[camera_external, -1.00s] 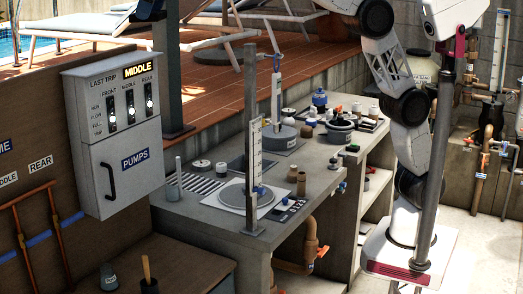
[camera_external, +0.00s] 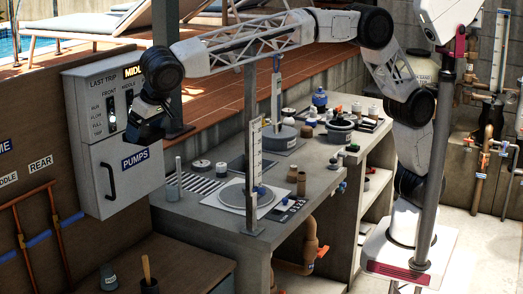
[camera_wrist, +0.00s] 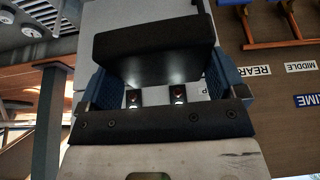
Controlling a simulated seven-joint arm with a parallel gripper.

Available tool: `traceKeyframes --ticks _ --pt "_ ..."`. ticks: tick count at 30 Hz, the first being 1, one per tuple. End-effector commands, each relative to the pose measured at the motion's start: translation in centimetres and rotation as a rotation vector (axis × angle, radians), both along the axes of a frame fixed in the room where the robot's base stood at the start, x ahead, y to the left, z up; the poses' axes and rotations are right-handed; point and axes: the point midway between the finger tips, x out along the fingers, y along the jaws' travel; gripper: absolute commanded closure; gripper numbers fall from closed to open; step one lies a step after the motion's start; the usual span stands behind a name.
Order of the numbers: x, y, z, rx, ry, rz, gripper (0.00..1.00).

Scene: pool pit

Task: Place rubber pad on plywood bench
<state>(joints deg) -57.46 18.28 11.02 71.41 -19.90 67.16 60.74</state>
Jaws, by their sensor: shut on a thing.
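My gripper (camera_external: 148,130) hangs in front of the grey pumps box at the left. In the wrist view my gripper (camera_wrist: 160,78) has a blue finger on each side of a thick black slab, which looks like the rubber pad (camera_wrist: 154,48). The fingers are shut on it. In the external view the pad cannot be told apart from the dark gripper. The brown bench at the lower left, which looks like the plywood bench (camera_external: 196,256), is below my gripper and apart from it.
The pumps box (camera_external: 118,175) is close behind my gripper. A dark cup (camera_external: 108,277) and a wooden-handled tool (camera_external: 147,272) stand on the brown bench near its front. The grey counter (camera_external: 240,165) carries gauges, pots and small parts. The brown bench's right part looks bare.

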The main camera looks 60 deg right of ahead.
Motion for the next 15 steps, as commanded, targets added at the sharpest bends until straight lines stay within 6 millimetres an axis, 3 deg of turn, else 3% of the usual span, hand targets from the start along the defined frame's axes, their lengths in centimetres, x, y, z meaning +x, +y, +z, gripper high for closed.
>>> traceKeyframes --ticks 3,15 --pt "-0.6 -0.6 -3.8 -0.003 0.003 -0.042 0.43" --pt "-2.7 -3.2 -14.2 -0.002 0.001 -0.165 0.43"
